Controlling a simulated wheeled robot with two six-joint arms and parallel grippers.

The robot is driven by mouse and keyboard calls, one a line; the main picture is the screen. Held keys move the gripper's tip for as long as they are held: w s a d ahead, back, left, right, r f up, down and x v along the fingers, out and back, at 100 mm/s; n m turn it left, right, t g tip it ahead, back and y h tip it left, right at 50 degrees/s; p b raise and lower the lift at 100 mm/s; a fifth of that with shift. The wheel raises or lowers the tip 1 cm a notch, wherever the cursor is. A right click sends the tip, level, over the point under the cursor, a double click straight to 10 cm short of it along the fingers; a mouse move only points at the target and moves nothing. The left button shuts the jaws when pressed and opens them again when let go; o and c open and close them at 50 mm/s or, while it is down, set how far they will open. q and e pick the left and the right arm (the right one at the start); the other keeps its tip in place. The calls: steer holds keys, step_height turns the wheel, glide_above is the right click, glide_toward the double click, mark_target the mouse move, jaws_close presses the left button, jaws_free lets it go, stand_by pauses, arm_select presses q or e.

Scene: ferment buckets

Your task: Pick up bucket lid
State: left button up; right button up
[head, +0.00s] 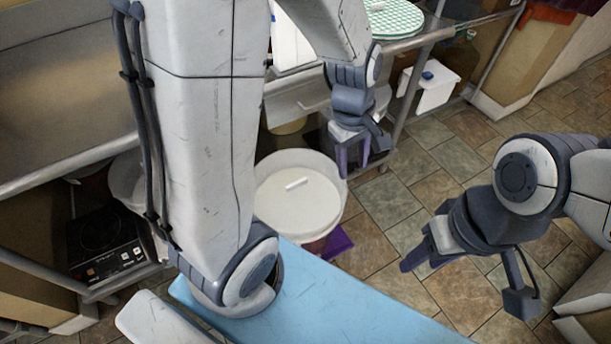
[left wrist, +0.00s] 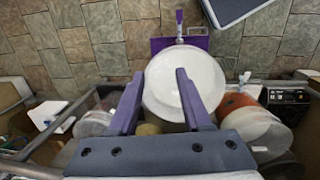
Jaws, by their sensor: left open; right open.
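A round white bucket lid (head: 293,208) with a short white bar handle (head: 297,184) lies on top of a bucket with reddish contents (head: 318,244) in the head view. In the left wrist view the lid (left wrist: 165,88) is a white disc, and its handle is not clearly seen. My left gripper (head: 354,162) is open and empty, pointing down near the lid's right side in the head view. Its fingers (left wrist: 155,88) straddle part of the lid in the left wrist view, apparently above it. My right gripper (head: 464,284) is open and empty over the tiled floor.
A purple base (head: 339,243) shows under the bucket, with a purple handle (left wrist: 179,22) in the left wrist view. Metal shelving (head: 70,162) stands behind, with a black cooktop (head: 103,245) and other buckets below. Tiled floor (head: 400,205) is free to the right.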

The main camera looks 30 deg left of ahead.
arm_select(q)
steer(key=w+a+f+n+b, duration=0.3)
steer(key=w+a+f+n, duration=0.1)
steer(key=a+f+n, duration=0.6)
steer(key=n+b, duration=0.4)
steer(key=n, duration=0.4)
glide_above(296, 182)
steer(key=shift+t, duration=0.3)
steer(key=f, duration=1.1)
steer(key=shift+s+a, duration=0.1)
steer(key=shift+s, duration=0.1)
steer(key=shift+y, duration=0.3)
step_height(296, 182, down, 6)
steer(key=b, duration=0.3)
steer(key=shift+r, duration=0.3)
arm_select(e)
step_height(296, 182, down, 12)
steer(key=shift+r, duration=0.15)
arm_select(q)
jaws_close()
arm_select(e)
steer(key=shift+a, duration=0.1)
